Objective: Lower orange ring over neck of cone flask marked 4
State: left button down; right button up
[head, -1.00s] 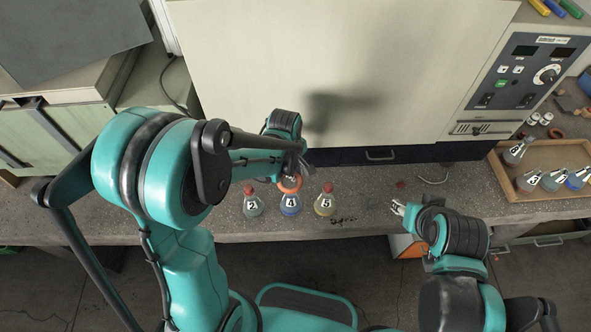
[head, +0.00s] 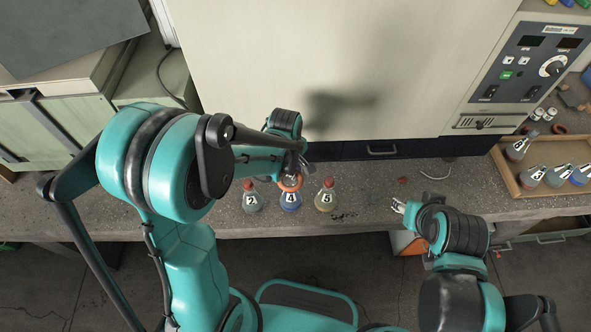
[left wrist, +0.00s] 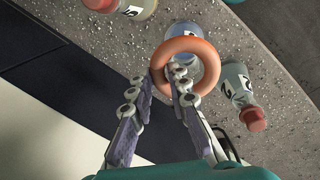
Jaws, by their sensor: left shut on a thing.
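The cone flask marked 4 (head: 290,202), with blue contents, stands upright on the bench between two others. It also shows in the left wrist view (left wrist: 184,36), partly behind the ring. My left gripper (head: 298,170) is shut on the orange ring (head: 291,186), by one side of its rim. In the left wrist view, the fingertips (left wrist: 161,78) grip the near left part of the ring (left wrist: 206,56). The ring overlaps the top of flask 4 in both views; I cannot tell whether it encircles the neck. My right gripper (head: 398,207) is away to the right, its finger gap unclear.
A red-capped flask marked 2 (head: 251,201) stands close left, and one marked 5 (head: 326,198) close right. A wooden tray (head: 530,194) with several flasks is at far right. A large cabinet (head: 330,60) stands behind.

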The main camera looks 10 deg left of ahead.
pick_arm(q)
jog(key=shift+f+b, duration=0.5)
dwell(0.4)
jog(key=c, duration=0.9)
grip_release()
jog(key=shift+r, duration=0.15)
jog(key=shift+r+p, duration=1.15)
jog(key=shift+r, duration=0.2)
